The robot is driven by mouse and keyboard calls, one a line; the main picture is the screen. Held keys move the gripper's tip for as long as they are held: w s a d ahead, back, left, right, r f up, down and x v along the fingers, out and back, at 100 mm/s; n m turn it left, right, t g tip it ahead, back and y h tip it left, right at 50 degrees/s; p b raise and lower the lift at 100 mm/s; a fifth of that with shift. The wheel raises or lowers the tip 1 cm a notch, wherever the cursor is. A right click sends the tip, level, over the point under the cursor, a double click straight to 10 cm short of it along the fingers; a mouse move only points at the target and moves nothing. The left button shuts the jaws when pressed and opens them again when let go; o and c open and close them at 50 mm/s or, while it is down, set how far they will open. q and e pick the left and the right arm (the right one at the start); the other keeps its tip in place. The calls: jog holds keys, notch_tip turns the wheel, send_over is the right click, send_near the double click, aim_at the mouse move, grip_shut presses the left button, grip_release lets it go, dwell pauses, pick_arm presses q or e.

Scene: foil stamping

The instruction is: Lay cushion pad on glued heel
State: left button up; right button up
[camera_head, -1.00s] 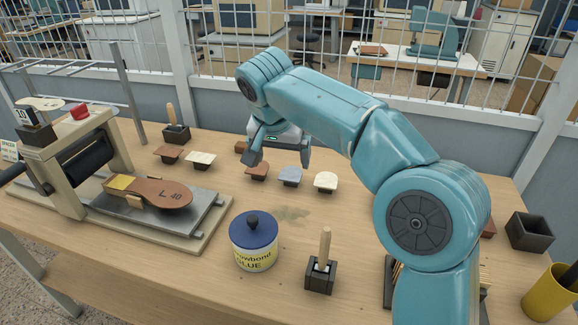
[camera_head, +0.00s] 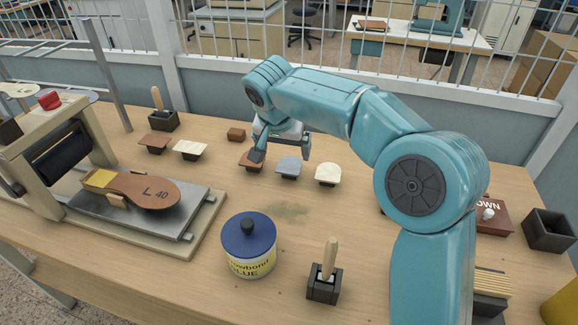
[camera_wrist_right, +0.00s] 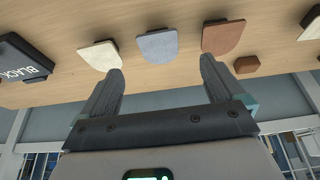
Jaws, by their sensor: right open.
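A brown sole marked L 40 (camera_head: 146,190) lies on the metal bed of a press at left, its yellow-topped heel (camera_head: 100,178) facing left. Three small pads on dark stands sit mid-table: brown (camera_head: 250,162), grey (camera_head: 288,167) and cream (camera_head: 328,174). I cannot tell which one is the cushion pad. My right gripper (camera_head: 283,152) is open and empty near the brown and grey pads. In the right wrist view, the grey pad (camera_wrist_right: 157,45) shows beyond the gap between the open fingers (camera_wrist_right: 160,68). My left gripper is not in view.
A blue-lidded glue jar (camera_head: 248,246) and a brush in a black holder (camera_head: 325,282) stand in front. Brown (camera_head: 155,143) and cream (camera_head: 190,150) pads and another brush holder (camera_head: 163,120) are at back left. A small brown block (camera_head: 236,134) lies behind. A black bin (camera_head: 549,231) stands right.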

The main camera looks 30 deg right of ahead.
aim_at(290, 165)
jog(key=x, duration=0.7)
jog(key=shift+w+d, duration=0.1)
jog(key=shift+d, duration=0.25)
jog(key=shift+r, duration=0.1)
jog(key=c, duration=1.1)
